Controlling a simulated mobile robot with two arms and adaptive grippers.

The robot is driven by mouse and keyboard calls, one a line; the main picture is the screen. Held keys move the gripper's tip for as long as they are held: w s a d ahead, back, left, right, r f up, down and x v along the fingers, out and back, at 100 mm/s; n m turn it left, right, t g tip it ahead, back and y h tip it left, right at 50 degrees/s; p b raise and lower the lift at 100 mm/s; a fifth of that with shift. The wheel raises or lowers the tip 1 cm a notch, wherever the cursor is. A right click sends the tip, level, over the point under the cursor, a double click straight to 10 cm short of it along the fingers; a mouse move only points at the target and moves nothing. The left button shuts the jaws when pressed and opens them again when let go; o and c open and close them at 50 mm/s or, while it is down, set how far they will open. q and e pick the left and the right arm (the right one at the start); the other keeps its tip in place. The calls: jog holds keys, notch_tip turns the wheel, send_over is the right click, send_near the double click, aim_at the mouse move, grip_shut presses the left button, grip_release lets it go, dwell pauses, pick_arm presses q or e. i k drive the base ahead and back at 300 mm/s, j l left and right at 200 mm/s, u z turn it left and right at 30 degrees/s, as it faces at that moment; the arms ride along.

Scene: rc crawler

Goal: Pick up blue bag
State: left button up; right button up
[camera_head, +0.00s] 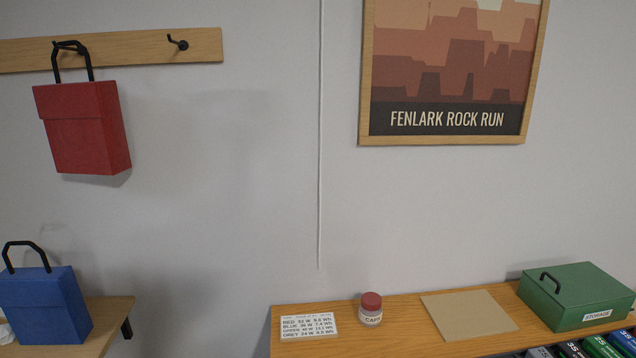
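The blue bag (47,306) stands upright on a small wooden shelf at the lower left of the head view. Its black loop handle (22,243) sticks up above its top. The bag's left side is cut off by the picture edge. Neither of my grippers shows in this view, so nothing is seen touching the bag.
A red bag (84,128) hangs from a hook on a wooden rail (140,48) above. A second hook (178,42) is empty. At right, a wooden bench (395,335) bears a label card (309,321), a red-capped jar (371,309), a tan mat (468,314) and a green box (570,295).

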aim_at(46, 305)
jog(key=u, duration=1.5)
